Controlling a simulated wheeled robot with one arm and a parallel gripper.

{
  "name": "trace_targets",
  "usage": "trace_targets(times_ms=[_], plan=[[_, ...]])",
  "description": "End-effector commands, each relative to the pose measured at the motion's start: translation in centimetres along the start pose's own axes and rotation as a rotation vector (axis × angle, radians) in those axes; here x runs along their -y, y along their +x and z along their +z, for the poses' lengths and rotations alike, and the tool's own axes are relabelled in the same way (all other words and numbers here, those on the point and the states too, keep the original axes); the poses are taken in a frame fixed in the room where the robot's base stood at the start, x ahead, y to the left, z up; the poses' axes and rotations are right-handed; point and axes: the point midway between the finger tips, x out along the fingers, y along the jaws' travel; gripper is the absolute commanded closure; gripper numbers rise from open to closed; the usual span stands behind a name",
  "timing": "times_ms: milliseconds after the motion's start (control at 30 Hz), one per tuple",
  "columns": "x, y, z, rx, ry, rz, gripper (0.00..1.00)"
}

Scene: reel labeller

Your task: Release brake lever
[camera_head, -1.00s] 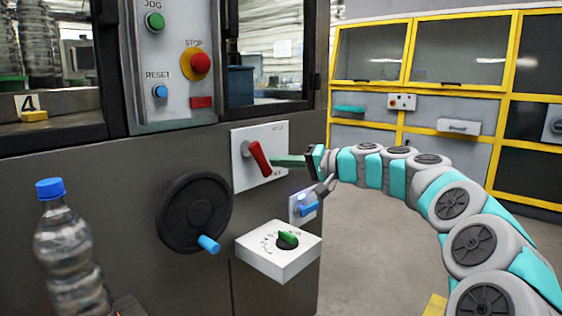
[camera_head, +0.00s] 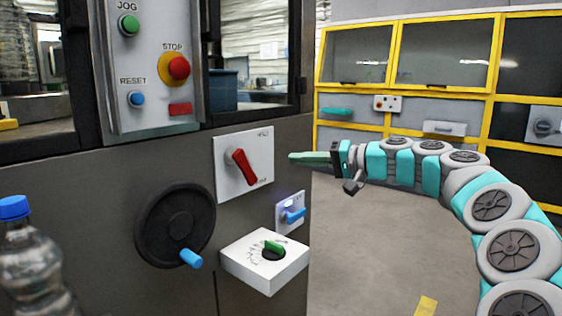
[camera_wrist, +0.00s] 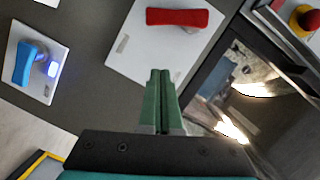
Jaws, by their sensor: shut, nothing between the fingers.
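The red lever (camera_head: 241,167) sits on a white plate (camera_head: 228,190) on the dark machine front, its handle slanting down to the right. The plate has small labels at its upper and lower right, too small to read surely. In the wrist view the red lever (camera_wrist: 178,17) lies at the top, beyond the fingertips. My gripper (camera_head: 291,157) points left, to the right of the plate, apart from the lever. Its green fingers (camera_wrist: 159,74) are closed together with nothing between them.
A blue lever (camera_head: 294,216) with a lit lamp (camera_head: 288,204) is below right. A white box with a green knob (camera_head: 273,247), a black handwheel (camera_head: 165,224) and a bottle (camera_head: 30,265) stand nearby. The red stop button (camera_head: 179,68) is above. Open floor lies right.

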Motion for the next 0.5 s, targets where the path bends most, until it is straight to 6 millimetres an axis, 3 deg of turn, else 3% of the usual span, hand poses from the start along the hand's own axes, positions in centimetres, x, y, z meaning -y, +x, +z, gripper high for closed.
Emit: trace_targets(times_ms=[200,500], plan=[[0.1,-2.6,-0.1,-0.003,-0.002,0.001,1.0],[0.1,-3.0,0.0,-0.001,-0.001,0.001,1.0]])
